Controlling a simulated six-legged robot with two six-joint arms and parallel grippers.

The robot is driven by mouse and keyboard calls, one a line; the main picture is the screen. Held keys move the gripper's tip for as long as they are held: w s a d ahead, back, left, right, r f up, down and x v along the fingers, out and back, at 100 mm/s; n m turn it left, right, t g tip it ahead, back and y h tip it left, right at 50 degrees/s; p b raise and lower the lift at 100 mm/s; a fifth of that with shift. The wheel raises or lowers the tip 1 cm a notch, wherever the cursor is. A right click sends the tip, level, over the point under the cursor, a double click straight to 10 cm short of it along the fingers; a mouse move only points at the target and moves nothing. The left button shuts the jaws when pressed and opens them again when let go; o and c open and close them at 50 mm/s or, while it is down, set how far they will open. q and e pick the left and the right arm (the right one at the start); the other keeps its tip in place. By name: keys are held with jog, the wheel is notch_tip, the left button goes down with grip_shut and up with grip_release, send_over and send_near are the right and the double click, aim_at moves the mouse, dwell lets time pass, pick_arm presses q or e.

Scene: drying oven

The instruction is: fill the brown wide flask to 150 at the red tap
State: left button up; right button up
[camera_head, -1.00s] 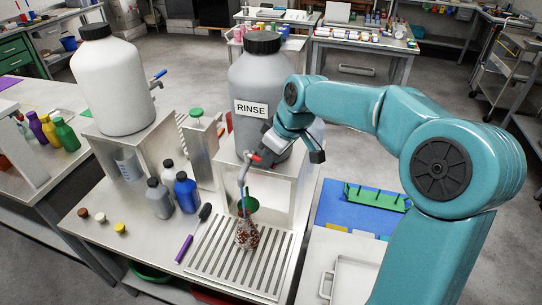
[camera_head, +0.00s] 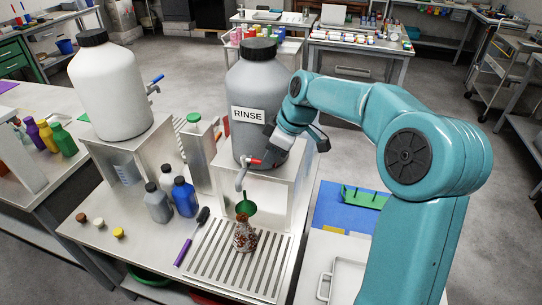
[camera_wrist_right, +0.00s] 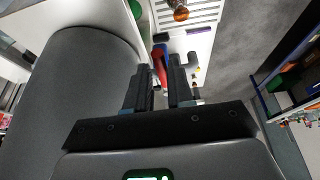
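The brown wide flask (camera_head: 245,240) stands upright on the slatted drain grid, with a green funnel (camera_head: 247,207) in its neck. It shows as amber at the top of the right wrist view (camera_wrist_right: 180,11). Its fill level cannot be read. The grey RINSE tank (camera_head: 262,85) above has a metal tap (camera_head: 241,178) with a red handle (camera_head: 254,161); no stream shows below the spout. My right gripper (camera_head: 266,150) is at the handle. In the right wrist view the red handle (camera_wrist_right: 160,70) fills the narrow gap between its fingers. My left gripper is out of view.
A white tank (camera_head: 110,90) with a blue-handled tap stands left on a metal stand. A blue mat (camera_head: 340,208) lies at right.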

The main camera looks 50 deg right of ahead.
jog(key=shift+o, duration=1.2)
jog(key=v, duration=1.6)
jog(key=shift+r+p, duration=0.15)
jog(key=shift+p, duration=0.2)
